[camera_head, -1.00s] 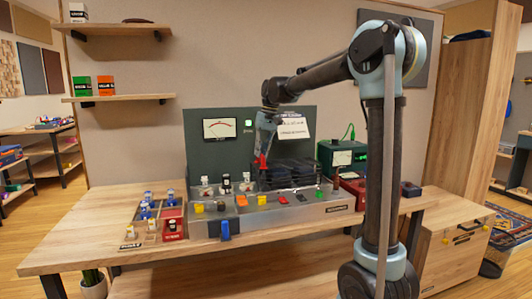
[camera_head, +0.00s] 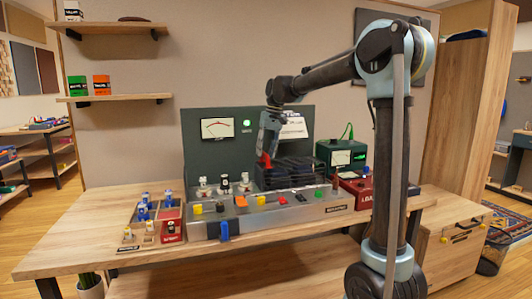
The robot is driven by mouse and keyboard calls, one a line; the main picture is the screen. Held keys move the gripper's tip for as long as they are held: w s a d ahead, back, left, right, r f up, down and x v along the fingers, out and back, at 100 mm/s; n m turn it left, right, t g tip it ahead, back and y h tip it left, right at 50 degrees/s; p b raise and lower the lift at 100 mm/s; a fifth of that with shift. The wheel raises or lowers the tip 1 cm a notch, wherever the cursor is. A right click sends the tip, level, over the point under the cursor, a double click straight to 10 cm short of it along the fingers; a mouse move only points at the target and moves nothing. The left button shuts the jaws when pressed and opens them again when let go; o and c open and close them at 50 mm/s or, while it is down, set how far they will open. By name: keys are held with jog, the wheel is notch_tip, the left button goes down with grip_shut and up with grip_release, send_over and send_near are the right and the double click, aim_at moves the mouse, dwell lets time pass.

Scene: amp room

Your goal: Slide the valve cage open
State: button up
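The valve cage (camera_head: 296,172) is a dark, see-through box on the right rear of the grey amp chassis (camera_head: 275,218) on the bench. Three valves (camera_head: 224,184) stand uncovered to its left. My gripper (camera_head: 265,164) points down at the cage's left end, with a red part at its tip. It looks close to the cage's upper left edge, but I cannot tell whether they touch. The fingers are too small to show whether they are open or shut. The gripper hides part of the cage's left end.
A dark panel with a meter (camera_head: 217,128) stands behind the chassis. A green-lit instrument (camera_head: 342,156) and a red box (camera_head: 357,188) are to the right. A tray of valves (camera_head: 130,236) and a red holder (camera_head: 171,224) are to the left. The bench front is clear.

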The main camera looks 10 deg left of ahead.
jog(key=shift+r, duration=0.1)
notch_tip(320, 180, up, 12)
jog(key=w+d, duration=0.1)
jog(key=d, duration=0.1)
jog(key=shift+f, duration=0.25)
jog(key=shift+d, duration=0.1)
jog(key=s+d+f+m+t, duration=0.1)
jog(key=s+d+f, duration=0.35)
jog(key=d, duration=0.25)
jog(key=s+d+f+m, duration=0.1)
jog(key=s+d+f, duration=0.2)
jog(key=s+d, duration=0.25)
jog(key=s+d+f+m+t, duration=0.1)
jog(key=s+d+f, duration=0.35)
jog(key=d, duration=0.35)
jog(key=s+d+f, duration=0.3)
jog(key=s+f, duration=0.3)
jog(key=f, duration=0.1)
jog(key=s+d+f+m+h, duration=0.1)
jog(key=s+d+f, duration=0.3)
jog(key=s+f, duration=0.2)
jog(key=s+d+f+m+t+h, duration=0.1)
jog(key=s+d+f, duration=0.3)
jog(key=f, duration=0.6)
jog(key=s, duration=0.2)
jog(key=shift+s, duration=0.3)
